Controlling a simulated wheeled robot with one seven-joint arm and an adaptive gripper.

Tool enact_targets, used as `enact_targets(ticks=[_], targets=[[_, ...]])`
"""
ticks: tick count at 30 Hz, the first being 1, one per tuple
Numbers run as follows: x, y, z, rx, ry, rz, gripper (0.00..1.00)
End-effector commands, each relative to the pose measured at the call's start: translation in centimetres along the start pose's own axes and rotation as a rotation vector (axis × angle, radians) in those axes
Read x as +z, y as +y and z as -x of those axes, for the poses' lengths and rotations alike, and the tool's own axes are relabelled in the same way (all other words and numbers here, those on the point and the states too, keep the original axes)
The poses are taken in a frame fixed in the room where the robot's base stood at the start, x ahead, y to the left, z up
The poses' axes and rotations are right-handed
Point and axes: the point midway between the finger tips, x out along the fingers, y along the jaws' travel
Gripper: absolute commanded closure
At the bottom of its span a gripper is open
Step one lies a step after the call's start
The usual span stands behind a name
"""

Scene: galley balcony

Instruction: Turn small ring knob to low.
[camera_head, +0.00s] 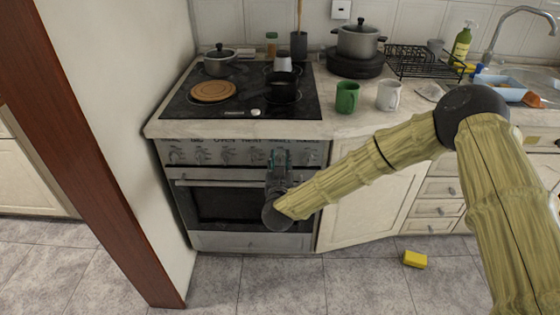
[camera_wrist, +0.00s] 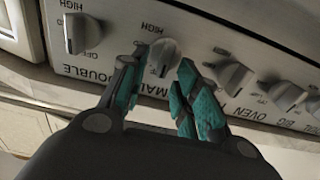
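The small ring knob (camera_wrist: 162,56) is a grey knob on the oven's front panel. In the wrist view it sits just ahead of and between my fingertips, with HIGH printed by it and its name label partly covered by my finger. My gripper (camera_wrist: 160,70) is open, one teal-padded finger on each side of the knob; contact cannot be told. In the head view my gripper (camera_head: 280,157) is at the right part of the control panel (camera_head: 228,152) and hides this knob.
Neighbouring knobs are close: the DOUBLE knob (camera_wrist: 82,33) on one side, the OVEN knob (camera_wrist: 234,78) on the other. The oven door handle (camera_head: 215,183) runs below the panel. Pots and a wooden board (camera_head: 213,91) are on the hob above. A yellow sponge (camera_head: 415,259) lies on the floor.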

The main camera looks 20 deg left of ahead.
Motion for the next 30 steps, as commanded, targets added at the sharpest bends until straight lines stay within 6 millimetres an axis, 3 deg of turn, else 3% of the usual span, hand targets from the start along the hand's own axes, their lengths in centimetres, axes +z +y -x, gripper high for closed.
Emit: enact_targets(ticks=[6, 11, 12, 23, 30], targets=[[0.01, 0.01, -0.01, 0.0, 0.0, 0.0, 0.69], [0.0, 0.01, -0.01, 0.0, 0.0, 0.0, 0.98], [0.0, 0.02, -0.01, 0.0, 0.0, 0.0, 1.0], [0.04, 0.1, -0.01, 0.001, 0.0, -0.028, 1.0], [0.13, 0.32, -0.02, 0.0, 0.0, -0.152, 1.0]])
